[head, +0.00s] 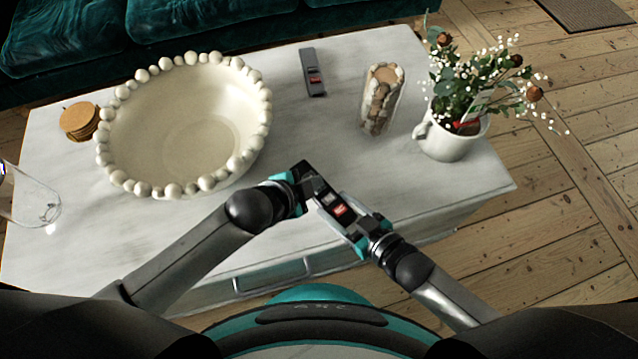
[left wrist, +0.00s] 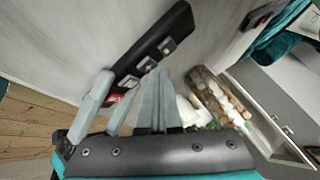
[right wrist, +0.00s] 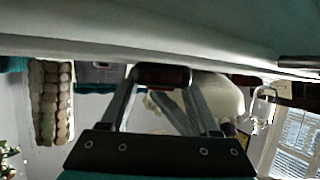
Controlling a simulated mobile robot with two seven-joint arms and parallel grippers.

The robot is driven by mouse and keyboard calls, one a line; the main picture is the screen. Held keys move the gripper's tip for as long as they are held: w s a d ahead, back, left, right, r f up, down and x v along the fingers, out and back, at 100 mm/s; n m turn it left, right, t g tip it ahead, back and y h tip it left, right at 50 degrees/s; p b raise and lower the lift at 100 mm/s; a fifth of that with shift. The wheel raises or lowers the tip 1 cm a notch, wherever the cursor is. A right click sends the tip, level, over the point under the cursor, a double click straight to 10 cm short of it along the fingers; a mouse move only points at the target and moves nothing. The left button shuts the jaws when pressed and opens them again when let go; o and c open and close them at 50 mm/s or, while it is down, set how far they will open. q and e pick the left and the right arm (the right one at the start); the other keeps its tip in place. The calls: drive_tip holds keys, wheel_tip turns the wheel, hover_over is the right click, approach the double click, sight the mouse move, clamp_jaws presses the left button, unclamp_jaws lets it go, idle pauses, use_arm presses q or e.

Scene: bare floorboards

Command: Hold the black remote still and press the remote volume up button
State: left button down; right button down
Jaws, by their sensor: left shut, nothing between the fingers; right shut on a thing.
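The black remote (head: 321,190) is held tilted above the front of the table, with a red button and pale buttons on its face. My right gripper (head: 348,224) is shut on its lower right end. The right wrist view shows the remote's end (right wrist: 162,75) between the fingers (right wrist: 160,84). My left gripper (head: 307,180) is shut and empty, close by the remote's upper left end. In the left wrist view the remote (left wrist: 153,48) lies just beyond the closed fingertips (left wrist: 160,76); I cannot tell whether they touch it.
A grey remote with red buttons (head: 313,72) lies at the table's back. A large beaded bowl (head: 190,120) fills the left side. A filled glass jar (head: 381,98) and a flower mug (head: 450,138) stand right. Coasters (head: 79,120) and a glass (head: 28,200) are far left.

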use_arm(q)
drive_tip(key=shift+f, duration=0.4)
idle(0.6)
idle(0.3)
drive_tip(key=shift+r, duration=0.85)
drive_tip(key=shift+r, duration=2.5)
idle(0.6)
use_arm(e)
drive_tip(key=shift+c, duration=0.2)
unclamp_jaws()
